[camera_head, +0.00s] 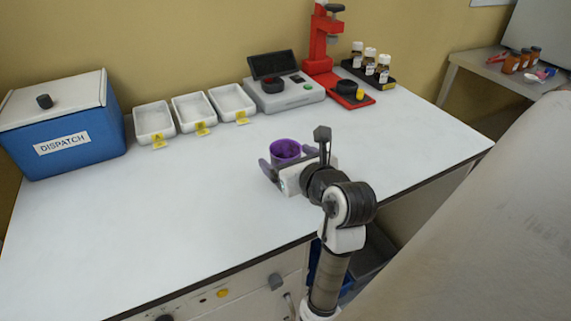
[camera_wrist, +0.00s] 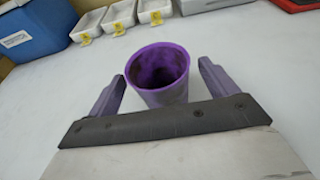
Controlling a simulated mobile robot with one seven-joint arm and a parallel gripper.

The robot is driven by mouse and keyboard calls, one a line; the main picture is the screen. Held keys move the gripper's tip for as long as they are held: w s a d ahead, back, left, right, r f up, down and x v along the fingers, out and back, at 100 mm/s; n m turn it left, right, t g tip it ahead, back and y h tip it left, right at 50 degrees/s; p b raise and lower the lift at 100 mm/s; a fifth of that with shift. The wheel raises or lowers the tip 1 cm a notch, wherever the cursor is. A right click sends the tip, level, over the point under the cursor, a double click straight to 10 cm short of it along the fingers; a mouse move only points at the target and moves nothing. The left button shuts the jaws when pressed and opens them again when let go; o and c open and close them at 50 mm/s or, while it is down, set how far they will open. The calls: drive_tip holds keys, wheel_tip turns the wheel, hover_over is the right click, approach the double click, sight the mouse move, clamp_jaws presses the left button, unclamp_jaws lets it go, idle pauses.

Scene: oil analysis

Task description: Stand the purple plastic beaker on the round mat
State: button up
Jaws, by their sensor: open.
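The purple plastic beaker (camera_head: 285,149) is upright with its open mouth up, near the middle of the white bench. In the wrist view the beaker (camera_wrist: 160,80) is between the two fingers of my gripper (camera_wrist: 162,72), with a gap on each side. My gripper (camera_head: 286,161) is open and low over the bench, one finger to each side of the beaker. The beaker's lower part is partly hidden by my gripper in the head view. I cannot pick out a round mat for certain in either view.
At the back stand a blue dispatch box (camera_head: 70,141), three white trays (camera_head: 155,134) with yellow tags, a grey device (camera_head: 288,102), a red stand (camera_head: 320,45) and a black rack (camera_head: 371,74) of bottles. The bench's left and front areas (camera_head: 150,230) are clear.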

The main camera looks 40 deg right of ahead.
drive_tip(key=shift+c, duration=0.3)
drive_tip(key=c, duration=1.1)
drive_tip(key=shift+r, duration=0.15)
